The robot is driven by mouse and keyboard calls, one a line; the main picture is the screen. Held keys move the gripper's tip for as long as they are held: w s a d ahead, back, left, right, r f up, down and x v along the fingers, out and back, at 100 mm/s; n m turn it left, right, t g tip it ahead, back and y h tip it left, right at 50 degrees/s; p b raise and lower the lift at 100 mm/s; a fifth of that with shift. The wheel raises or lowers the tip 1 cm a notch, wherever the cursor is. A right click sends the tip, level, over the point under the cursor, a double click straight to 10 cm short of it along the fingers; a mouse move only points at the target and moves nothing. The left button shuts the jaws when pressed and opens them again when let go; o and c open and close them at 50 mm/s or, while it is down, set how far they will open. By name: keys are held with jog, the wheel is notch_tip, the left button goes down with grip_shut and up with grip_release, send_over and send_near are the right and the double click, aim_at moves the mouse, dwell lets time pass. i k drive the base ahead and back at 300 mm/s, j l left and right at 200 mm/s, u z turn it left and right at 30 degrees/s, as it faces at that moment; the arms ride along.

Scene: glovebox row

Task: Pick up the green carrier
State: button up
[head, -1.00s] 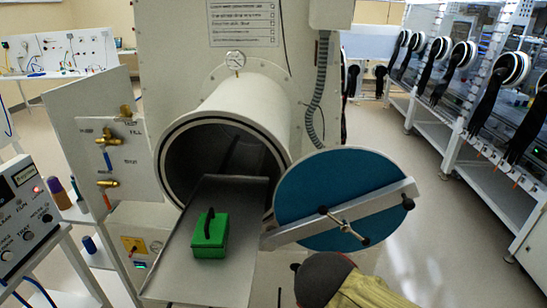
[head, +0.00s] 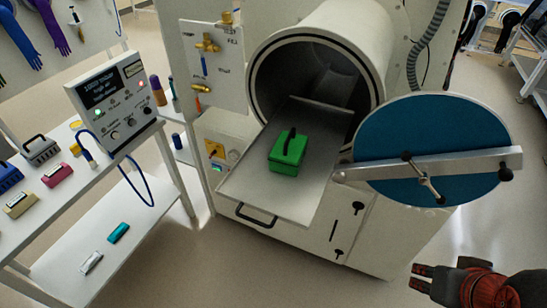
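The green carrier (head: 286,154), a small box with a black handle on top, sits upright on the grey slide-out tray (head: 246,187) in front of the round chamber opening. My gripper (head: 415,278) is at the lower right of the head view, well to the right of and nearer than the carrier. Its dark fingers point left and show a gap between them, with nothing in it.
The open blue round door (head: 435,150) with its bar stands right of the tray. A cart (head: 150,235) at left holds a control box (head: 115,105) and several small carriers. Floor between cart and cabinet is clear.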

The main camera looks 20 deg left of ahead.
aim_at(286, 156)
jog(key=u, duration=1.55)
